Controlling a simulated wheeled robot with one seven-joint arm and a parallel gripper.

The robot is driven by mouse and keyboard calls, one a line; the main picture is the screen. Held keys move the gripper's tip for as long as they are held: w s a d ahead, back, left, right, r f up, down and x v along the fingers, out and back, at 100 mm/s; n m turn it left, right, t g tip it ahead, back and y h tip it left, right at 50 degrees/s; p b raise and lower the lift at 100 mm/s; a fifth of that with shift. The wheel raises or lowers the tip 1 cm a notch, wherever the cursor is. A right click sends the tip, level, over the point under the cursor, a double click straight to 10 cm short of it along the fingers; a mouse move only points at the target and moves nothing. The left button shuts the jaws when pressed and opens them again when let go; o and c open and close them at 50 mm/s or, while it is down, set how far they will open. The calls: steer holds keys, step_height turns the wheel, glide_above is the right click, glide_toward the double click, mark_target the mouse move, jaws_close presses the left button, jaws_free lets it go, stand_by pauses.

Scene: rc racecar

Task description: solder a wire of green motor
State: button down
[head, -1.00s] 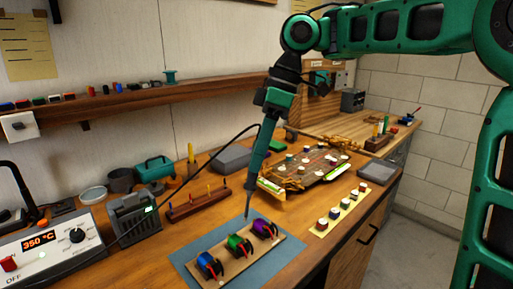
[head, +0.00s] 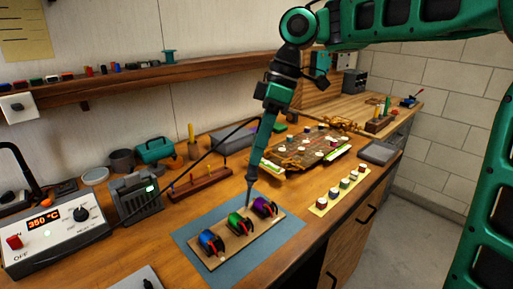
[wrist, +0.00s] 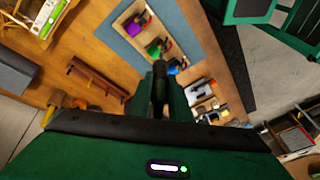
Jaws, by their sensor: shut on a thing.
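The green motor (head: 238,223) sits in the middle of a wooden strip (head: 218,263), between the blue motor (head: 211,242) and the purple motor (head: 264,207). In the wrist view the green motor (wrist: 155,47) is just ahead of my gripper (wrist: 160,95). My gripper (head: 273,100) is shut on the soldering iron (head: 256,160), which points down. Its tip (head: 249,205) shows just above and behind the green and purple motors. I cannot tell whether it touches anything. The motor's wires are too small to make out clearly.
The soldering station (head: 58,236) reads 350 °C at left, beside the iron stand (head: 136,198). A cable runs from there to the iron. The strip lies on a blue mat (head: 275,236). A car chassis (head: 310,150) and a yellow strip with knobs (head: 320,207) are at right.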

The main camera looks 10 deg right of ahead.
steer(key=shift+s+d+f, duration=0.15)
steer(key=shift+f, duration=0.3)
stand_by(0.3)
steer(key=shift+f, duration=0.75)
stand_by(3.4)
steer(key=shift+r, duration=0.1)
stand_by(0.7)
steer(key=shift+r, duration=2.95)
